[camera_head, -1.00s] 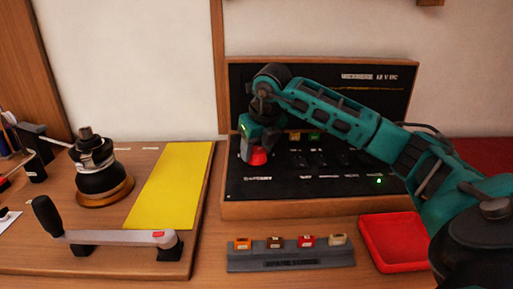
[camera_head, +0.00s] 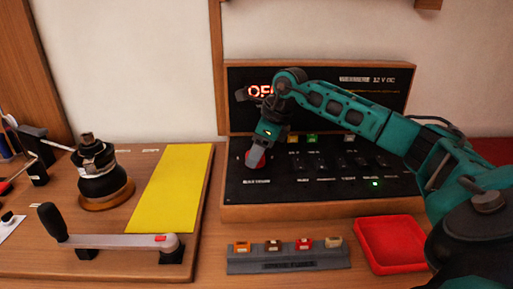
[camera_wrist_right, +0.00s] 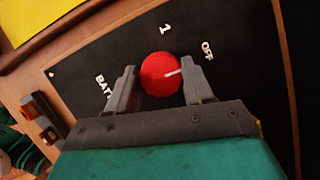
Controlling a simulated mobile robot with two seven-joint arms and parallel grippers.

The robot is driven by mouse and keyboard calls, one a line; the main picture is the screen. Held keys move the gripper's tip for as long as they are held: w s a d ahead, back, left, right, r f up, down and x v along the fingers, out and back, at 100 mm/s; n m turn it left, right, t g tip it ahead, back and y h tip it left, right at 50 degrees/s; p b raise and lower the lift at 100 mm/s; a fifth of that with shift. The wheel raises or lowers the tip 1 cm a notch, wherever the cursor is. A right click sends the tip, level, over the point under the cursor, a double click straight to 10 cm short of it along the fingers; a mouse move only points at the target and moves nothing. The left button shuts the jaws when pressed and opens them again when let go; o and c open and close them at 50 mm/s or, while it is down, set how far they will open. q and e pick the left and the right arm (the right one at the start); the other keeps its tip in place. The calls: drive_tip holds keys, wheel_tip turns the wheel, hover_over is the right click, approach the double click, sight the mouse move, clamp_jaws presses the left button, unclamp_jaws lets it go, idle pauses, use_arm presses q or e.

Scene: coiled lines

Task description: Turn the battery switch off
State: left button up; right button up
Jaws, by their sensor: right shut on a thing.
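The battery switch is a red round knob (camera_head: 254,159) at the left of the black panel (camera_head: 235,196). My right gripper (camera_head: 257,151) points down at it, with a finger on either side, shut on it. In the right wrist view the knob (camera_wrist_right: 158,72) sits between the two fingers. Its white pointer mark lies toward the printed "OFF" (camera_wrist_right: 207,50), away from the "1" (camera_wrist_right: 165,29). Red lit letters (camera_head: 259,91), apparently "OFF", glow on the upright panel, partly hidden by my arm. My left gripper is not in view.
A grey fuse rack (camera_head: 290,262) and a red tray (camera_head: 390,242) stand in front of the panel. At left are a winch (camera_head: 104,178), a crank handle (camera_head: 115,238) and a bare yellow mat (camera_head: 170,190). A green light (camera_head: 375,183) glows on the panel.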

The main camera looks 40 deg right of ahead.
drive_tip(key=shift+n, duration=0.4)
drive_tip(key=o, duration=1)
drive_tip(key=shift+o, duration=0.2)
drive_tip(key=shift+r, duration=0.1)
drive_tip(key=p+v, duration=0.1)
drive_tip(key=v, duration=1.1)
drive_tip(key=shift+d+r, duration=0.3)
drive_tip(key=shift+s, duration=0.1)
